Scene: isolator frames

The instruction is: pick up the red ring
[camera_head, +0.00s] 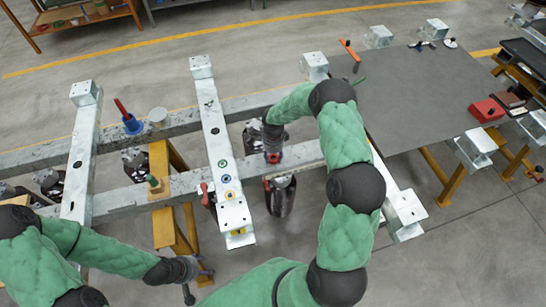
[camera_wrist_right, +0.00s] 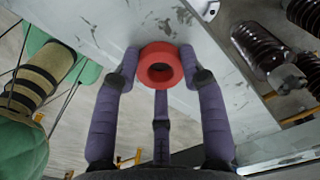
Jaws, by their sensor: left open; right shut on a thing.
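The red ring (camera_wrist_right: 151,68) is between the purple fingers of my right gripper (camera_wrist_right: 163,70) in the right wrist view, and the fingers are shut on it. Its round hole faces the camera. A pale metal beam shows behind it; I cannot tell whether the ring touches the beam. In the head view the red ring (camera_head: 273,158) is a small red spot below my right gripper (camera_head: 271,146), over the long horizontal beam. My left gripper (camera_head: 196,277) is open and empty at the lower left, apart from the frame.
A metal crossbar (camera_head: 213,120) carries a blue ring (camera_head: 226,179), a yellow ring (camera_head: 229,195) and a green ring (camera_head: 222,163). A grey tabletop (camera_head: 420,95) is at the right, with a red box (camera_head: 486,110) on it. Dark insulators (camera_head: 280,197) hang below the beam.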

